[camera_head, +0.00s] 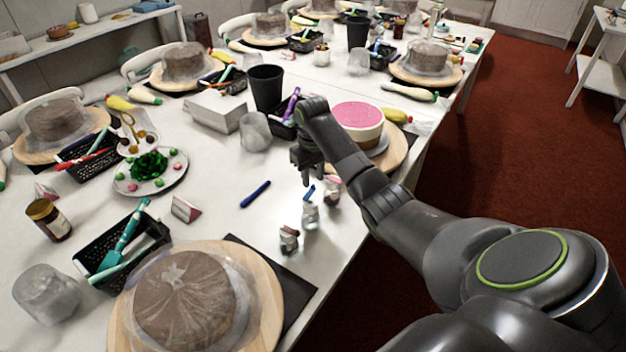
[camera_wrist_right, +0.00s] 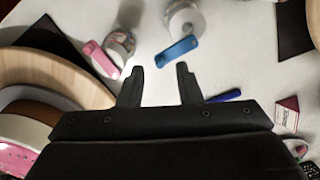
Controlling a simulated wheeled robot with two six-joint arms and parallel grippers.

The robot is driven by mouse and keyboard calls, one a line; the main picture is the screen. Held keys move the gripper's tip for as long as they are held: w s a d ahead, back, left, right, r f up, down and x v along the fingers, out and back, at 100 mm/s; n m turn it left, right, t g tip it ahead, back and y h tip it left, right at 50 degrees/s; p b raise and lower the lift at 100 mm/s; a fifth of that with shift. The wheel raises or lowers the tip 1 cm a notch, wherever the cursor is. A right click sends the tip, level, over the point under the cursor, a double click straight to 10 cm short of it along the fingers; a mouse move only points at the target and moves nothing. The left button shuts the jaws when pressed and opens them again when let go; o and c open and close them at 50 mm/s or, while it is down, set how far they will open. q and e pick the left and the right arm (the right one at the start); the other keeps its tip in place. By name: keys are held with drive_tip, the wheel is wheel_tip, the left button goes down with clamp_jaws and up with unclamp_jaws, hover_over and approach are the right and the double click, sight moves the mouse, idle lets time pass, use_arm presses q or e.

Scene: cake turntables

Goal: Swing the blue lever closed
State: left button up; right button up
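The blue lever (camera_head: 309,191) sticks up from a small pale metallic-looking holder (camera_head: 311,214) on the white table. In the right wrist view the blue lever (camera_wrist_right: 178,48) points out from the holder's round top (camera_wrist_right: 186,17), just ahead of my right fingertips. My right gripper (camera_head: 307,172) hangs above the table behind the lever, and it also shows in the right wrist view (camera_wrist_right: 159,75). Its two fingers are apart, with nothing between them. A similar holder (camera_wrist_right: 120,42) with a pink lever (camera_wrist_right: 101,59) stands beside it. My left gripper is not seen.
A third small holder (camera_head: 289,238) stands nearer the front. A blue pen (camera_head: 255,194) lies to the left. A pink-topped cake (camera_head: 357,121) on a wooden turntable is close behind my right arm. A wrapped brown cake (camera_head: 184,300) stands at the front.

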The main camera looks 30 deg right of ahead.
drive_tip(key=shift+f, duration=0.9)
drive_tip(key=shift+c, duration=0.2)
clamp_jaws()
